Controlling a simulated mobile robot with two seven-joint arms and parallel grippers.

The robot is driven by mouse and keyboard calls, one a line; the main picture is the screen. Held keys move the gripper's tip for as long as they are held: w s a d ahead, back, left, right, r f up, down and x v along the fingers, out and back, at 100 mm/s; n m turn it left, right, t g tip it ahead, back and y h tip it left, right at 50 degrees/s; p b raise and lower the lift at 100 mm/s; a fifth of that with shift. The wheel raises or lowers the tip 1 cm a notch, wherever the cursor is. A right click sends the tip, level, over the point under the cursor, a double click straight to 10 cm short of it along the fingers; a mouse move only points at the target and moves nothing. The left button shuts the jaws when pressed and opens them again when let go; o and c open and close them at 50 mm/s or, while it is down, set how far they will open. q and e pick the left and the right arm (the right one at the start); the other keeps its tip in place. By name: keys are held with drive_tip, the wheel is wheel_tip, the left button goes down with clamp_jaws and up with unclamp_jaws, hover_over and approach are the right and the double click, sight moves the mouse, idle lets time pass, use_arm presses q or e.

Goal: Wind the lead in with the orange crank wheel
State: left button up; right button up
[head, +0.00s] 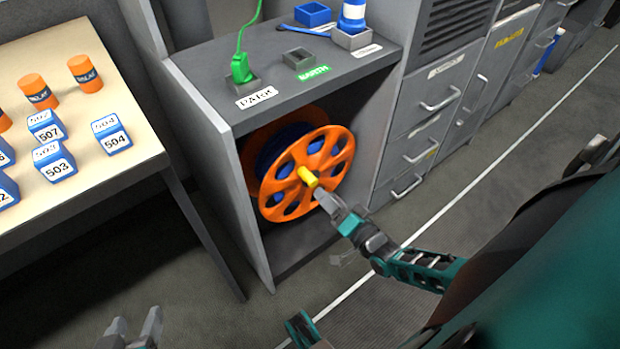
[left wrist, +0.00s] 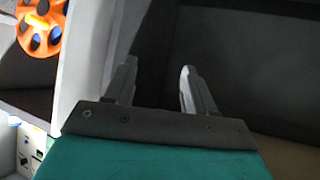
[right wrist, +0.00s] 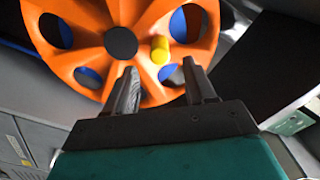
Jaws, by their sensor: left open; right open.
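The orange crank wheel (head: 335,149) stands upright in the open front of a grey cabinet, with a yellow handle (head: 307,176) sticking out from it. A dark blue reel (head: 277,150) shows behind the wheel. My right gripper (head: 324,197) is open just in front of the yellow handle. In the right wrist view the handle (right wrist: 160,50) lies ahead of and between the fingertips (right wrist: 160,66), with no grip on it. My left gripper (head: 137,328) is open and empty, low at the front left. A green lead (head: 242,45) rises from a green plug (head: 241,68) on the cabinet top.
A grey cabinet (head: 205,95) surrounds the wheel, and its side walls stand close to it. Its top holds an empty grey socket (head: 299,58), a blue tray (head: 312,13) and a blue-white cone (head: 352,17). A table (head: 120,75) with blue blocks stands left. Drawers (head: 437,95) stand right.

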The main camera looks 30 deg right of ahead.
sight(314, 184)
drive_tip(key=w, duration=0.2)
drive_tip(key=w+b, duration=0.1)
drive_tip(key=w, duration=0.4)
drive_tip(key=shift+w+a+b, duration=0.25)
drive_tip(key=shift+a+b, duration=0.05)
drive_tip(key=shift+b, duration=0.05)
drive_tip(key=shift+c, duration=0.4)
clamp_jaws()
